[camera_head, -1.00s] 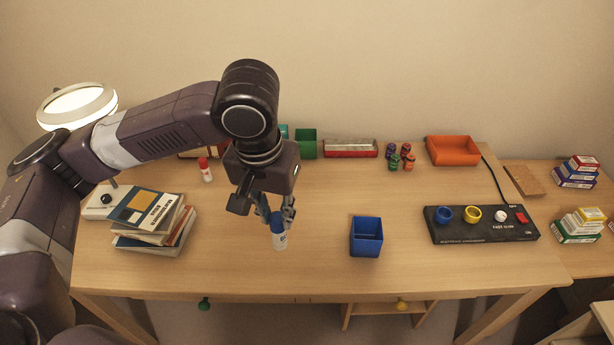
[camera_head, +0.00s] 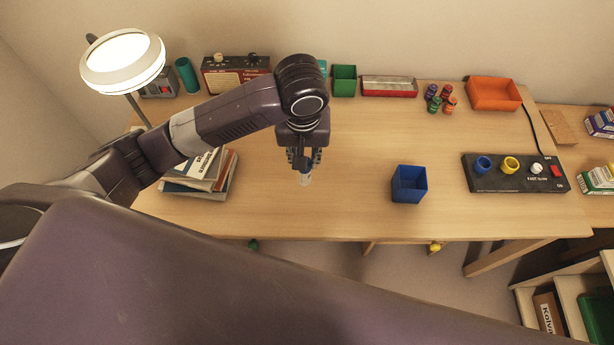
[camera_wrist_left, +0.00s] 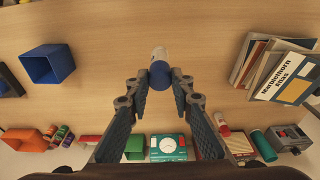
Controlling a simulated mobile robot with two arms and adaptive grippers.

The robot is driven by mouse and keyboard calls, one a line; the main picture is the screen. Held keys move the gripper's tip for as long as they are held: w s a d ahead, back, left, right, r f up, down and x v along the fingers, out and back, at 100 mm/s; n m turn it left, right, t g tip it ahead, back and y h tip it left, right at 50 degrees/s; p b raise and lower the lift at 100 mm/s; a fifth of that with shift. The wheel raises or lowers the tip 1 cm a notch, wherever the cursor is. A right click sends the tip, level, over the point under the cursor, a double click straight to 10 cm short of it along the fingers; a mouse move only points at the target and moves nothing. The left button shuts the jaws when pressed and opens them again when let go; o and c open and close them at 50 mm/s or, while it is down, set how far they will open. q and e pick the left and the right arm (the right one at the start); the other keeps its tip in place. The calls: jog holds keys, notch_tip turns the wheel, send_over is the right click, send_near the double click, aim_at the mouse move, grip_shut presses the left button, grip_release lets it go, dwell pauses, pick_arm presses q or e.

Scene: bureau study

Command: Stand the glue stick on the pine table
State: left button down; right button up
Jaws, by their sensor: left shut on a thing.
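My left gripper (camera_head: 304,160) is shut on a glue stick (camera_head: 306,180) with a white body and a blue cap. In the left wrist view the blue cap (camera_wrist_left: 161,74) is between the two fingertips (camera_wrist_left: 161,84), and the white end points away from the gripper. The glue stick is over the light wooden table (camera_head: 345,215), left of the blue box. Whether its lower end touches the tabletop I cannot tell. My right gripper is not in view.
An open blue box (camera_head: 409,184) stands to the right, and a black control board (camera_head: 515,180) farther right. A book stack (camera_head: 205,172) is on the left. A green box (camera_head: 344,80), a red-and-white tray (camera_head: 389,86) and an orange bin (camera_head: 493,93) line the back.

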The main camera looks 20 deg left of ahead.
aim_at(304, 183)
pick_arm(q)
notch_tip(304, 183, down, 11)
jog(key=shift+a+f+p, duration=0.1)
jog(key=shift+f+p, duration=0.05)
jog(key=shift+p, duration=0.35)
jog(key=shift+f, duration=0.1)
jog(key=c, duration=1.7)
grip_release()
jog(key=r, duration=0.4)
jog(key=s+r, duration=0.1)
jog(key=r, duration=0.3)
jog(key=r+b, duration=0.1)
jog(key=r, duration=0.3)
jog(key=shift+s+d, duration=0.25)
jog(key=shift+s, duration=0.15)
